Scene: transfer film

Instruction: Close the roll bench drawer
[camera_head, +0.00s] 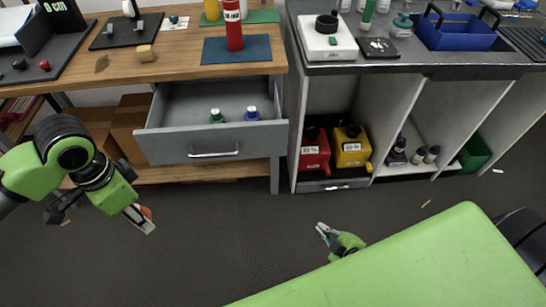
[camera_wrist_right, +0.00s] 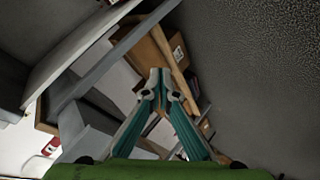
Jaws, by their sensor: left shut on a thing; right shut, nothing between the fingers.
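The roll bench drawer (camera_head: 165,147) is grey and stands pulled out under the wooden bench top in the head view. Its metal handle (camera_head: 213,155) is on the front. A green-capped bottle (camera_head: 216,116) and a blue-capped bottle (camera_head: 252,114) are inside it. My left gripper (camera_head: 145,221) is left of and below the drawer front, apart from it, shut on a small orange-red thing (camera_head: 146,211), mostly hidden by the fingers. My right gripper (camera_head: 321,229) is shut and empty, low over the floor, right of and below the drawer. Its closed fingertips show in the right wrist view (camera_wrist_right: 160,78).
Right of the drawer, a grey cabinet holds red (camera_head: 314,160) and yellow (camera_head: 352,157) containers. The floor before the drawer is clear.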

